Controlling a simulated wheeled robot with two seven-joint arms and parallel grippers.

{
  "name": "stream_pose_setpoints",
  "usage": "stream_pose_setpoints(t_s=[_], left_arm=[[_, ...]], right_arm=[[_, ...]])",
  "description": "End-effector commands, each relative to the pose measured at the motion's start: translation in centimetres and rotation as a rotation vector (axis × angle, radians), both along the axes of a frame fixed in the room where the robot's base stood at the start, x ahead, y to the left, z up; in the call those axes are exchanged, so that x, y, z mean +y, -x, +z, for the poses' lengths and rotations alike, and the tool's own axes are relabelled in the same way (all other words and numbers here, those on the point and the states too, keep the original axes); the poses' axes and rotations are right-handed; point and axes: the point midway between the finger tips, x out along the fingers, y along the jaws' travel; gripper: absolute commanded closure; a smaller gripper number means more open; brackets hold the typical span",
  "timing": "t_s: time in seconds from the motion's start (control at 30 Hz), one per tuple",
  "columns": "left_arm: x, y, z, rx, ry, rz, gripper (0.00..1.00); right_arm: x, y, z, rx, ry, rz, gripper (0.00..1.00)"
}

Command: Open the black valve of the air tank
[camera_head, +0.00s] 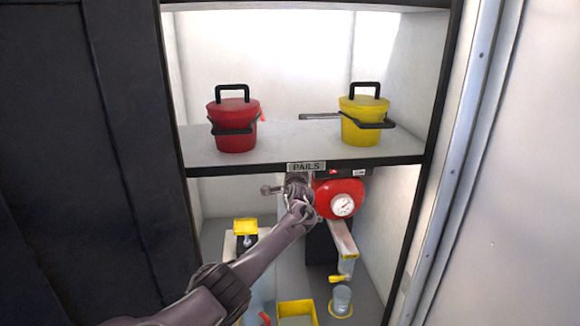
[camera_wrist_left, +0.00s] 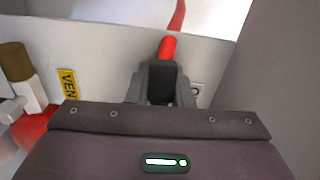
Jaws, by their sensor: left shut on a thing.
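The red air tank (camera_head: 328,188) with a round white gauge (camera_head: 342,205) is under the shelf in the head view. My left gripper (camera_head: 297,188) is at the tank's left side and hides part of what is there. In the left wrist view my left gripper (camera_wrist_left: 163,82) is shut on a red-ended handle (camera_wrist_left: 167,47), whose rounded end sticks out past the fingers. A black valve cannot be made out clearly; the fingers cover that spot. A yellow label (camera_wrist_left: 68,84) reading "VEN" is left of the fingers. My right gripper is not in view.
A shelf (camera_head: 280,152) marked PAILS holds a red pail (camera_head: 233,122) and a yellow pail (camera_head: 363,118) just above my gripper. A yellow-topped container (camera_head: 245,227), a yellow bin (camera_head: 297,309) and a clear cup (camera_head: 342,298) stand below. Cabinet walls close in both sides.

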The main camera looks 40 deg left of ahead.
Motion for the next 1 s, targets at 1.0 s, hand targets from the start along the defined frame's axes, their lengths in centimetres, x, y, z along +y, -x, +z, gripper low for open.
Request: stream_pose_setpoints(t_s=[1.0], left_arm=[[-0.88,0.71,-0.05,0.006,-0.007,-0.001,0.71]], right_arm=[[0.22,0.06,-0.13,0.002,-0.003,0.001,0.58]])
